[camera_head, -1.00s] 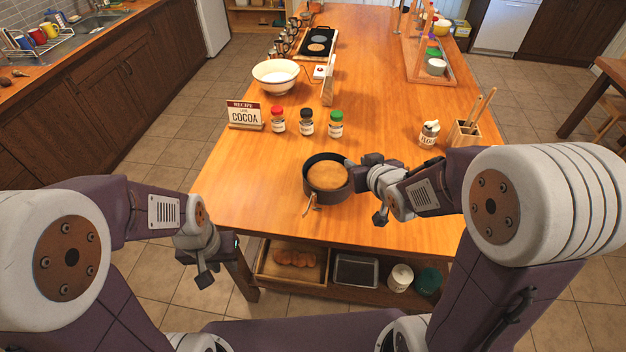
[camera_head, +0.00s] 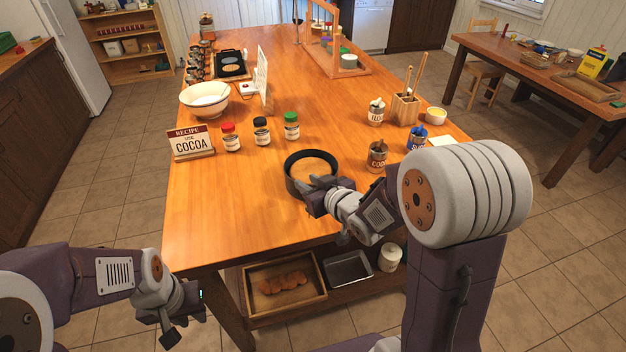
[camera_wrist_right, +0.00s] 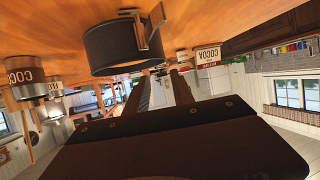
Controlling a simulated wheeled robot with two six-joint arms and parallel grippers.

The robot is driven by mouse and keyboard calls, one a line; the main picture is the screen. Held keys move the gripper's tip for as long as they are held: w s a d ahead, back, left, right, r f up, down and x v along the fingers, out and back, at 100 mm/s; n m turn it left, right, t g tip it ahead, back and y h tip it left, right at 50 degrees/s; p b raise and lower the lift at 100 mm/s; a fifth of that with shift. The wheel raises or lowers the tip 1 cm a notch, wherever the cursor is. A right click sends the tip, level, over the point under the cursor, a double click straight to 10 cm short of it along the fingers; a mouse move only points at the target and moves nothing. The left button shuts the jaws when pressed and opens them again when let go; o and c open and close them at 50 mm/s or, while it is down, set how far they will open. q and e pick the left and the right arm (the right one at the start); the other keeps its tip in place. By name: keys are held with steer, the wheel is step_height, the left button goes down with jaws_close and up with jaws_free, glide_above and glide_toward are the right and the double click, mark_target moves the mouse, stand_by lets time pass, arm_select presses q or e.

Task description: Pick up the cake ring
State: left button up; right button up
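The cake ring (camera_head: 291,179) is a dark round band standing on the wooden table near its front edge. A tan surface shows inside it; I cannot tell whether that is cake or tabletop. In the right wrist view, which is upside down, the ring (camera_wrist_right: 112,50) is just beyond my fingers, with a metal-and-wood latch on its side. My right gripper (camera_head: 320,188) is at the ring's front right, and its fingers (camera_wrist_right: 163,92) look apart with nothing between them. Contact with the ring is unclear. My left gripper (camera_head: 183,312) hangs low, off the table's front left; its opening is unclear.
Cocoa (camera_head: 377,156) and sugar (camera_head: 416,138) canisters stand right of the ring. Several capped jars (camera_head: 261,131), a recipe sign (camera_head: 191,142) and a white bowl (camera_head: 204,99) stand behind left. The tabletop left of the ring is clear. A lower shelf holds a bread tray (camera_head: 285,285).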

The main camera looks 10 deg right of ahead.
mark_target(290, 178)
steer(key=x, duration=0.4)
steer(key=shift+a, duration=0.4)
steer(key=x, duration=0.5)
steer(key=shift+a+f, duration=0.1)
steer(key=shift+f, duration=0.2)
steer(key=shift+s+r, duration=0.1)
steer(key=shift+s, duration=0.15)
jaws_close()
steer(key=shift+s+f, duration=0.1)
steer(key=shift+f, duration=0.15)
